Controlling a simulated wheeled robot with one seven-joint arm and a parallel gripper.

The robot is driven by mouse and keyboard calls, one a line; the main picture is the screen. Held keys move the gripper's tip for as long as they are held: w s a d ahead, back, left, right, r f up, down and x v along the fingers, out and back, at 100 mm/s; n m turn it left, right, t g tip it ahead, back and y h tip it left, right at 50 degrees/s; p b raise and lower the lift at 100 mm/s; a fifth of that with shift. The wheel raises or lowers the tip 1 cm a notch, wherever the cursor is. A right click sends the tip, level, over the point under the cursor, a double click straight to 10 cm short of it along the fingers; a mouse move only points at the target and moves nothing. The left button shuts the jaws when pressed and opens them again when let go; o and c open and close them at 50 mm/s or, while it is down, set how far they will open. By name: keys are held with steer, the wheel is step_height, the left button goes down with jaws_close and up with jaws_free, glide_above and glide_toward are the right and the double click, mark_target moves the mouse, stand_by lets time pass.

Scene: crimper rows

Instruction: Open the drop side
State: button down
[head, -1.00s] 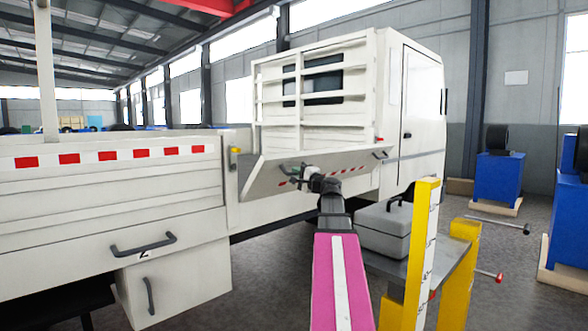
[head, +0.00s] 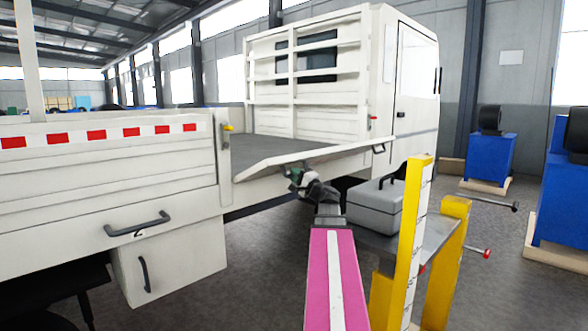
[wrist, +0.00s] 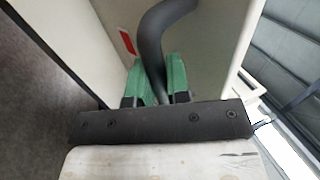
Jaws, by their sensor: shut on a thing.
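The white drop side (head: 345,151) of the truck bed is swung outward and down, close to level, so the grey bed floor (head: 265,148) shows behind it. My gripper (head: 297,178) is at its outer edge. In the wrist view, the green fingertips of my gripper (wrist: 155,82) are closed around a dark curved handle (wrist: 152,35) on the pale panel. The yellow-topped latch (head: 228,128) is on the post at the panel's left end. A red-tipped latch (head: 372,120) is on the right post.
A yellow-posted stand (head: 412,235) with a grey toolbox (head: 374,208) is close to the right of my arm. A closed white side panel (head: 100,165) and a box with a handle (head: 175,262) are at left. Blue machines (head: 488,158) stand at right.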

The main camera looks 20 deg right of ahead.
step_height(320, 180, down, 10)
steer(key=t, duration=0.1)
steer(key=shift+w+r+t, duration=0.15)
steer(key=shift+w+t, duration=0.15)
stand_by(0.3)
steer(key=shift+a, duration=0.1)
stand_by(0.3)
steer(key=c, duration=1.1)
jaws_free()
steer(key=shift+s, duration=0.1)
steer(key=v, duration=1)
steer(key=shift+s+d+f, duration=0.2)
steer(key=shift+s+f, duration=0.05)
steer(key=shift+f, duration=0.05)
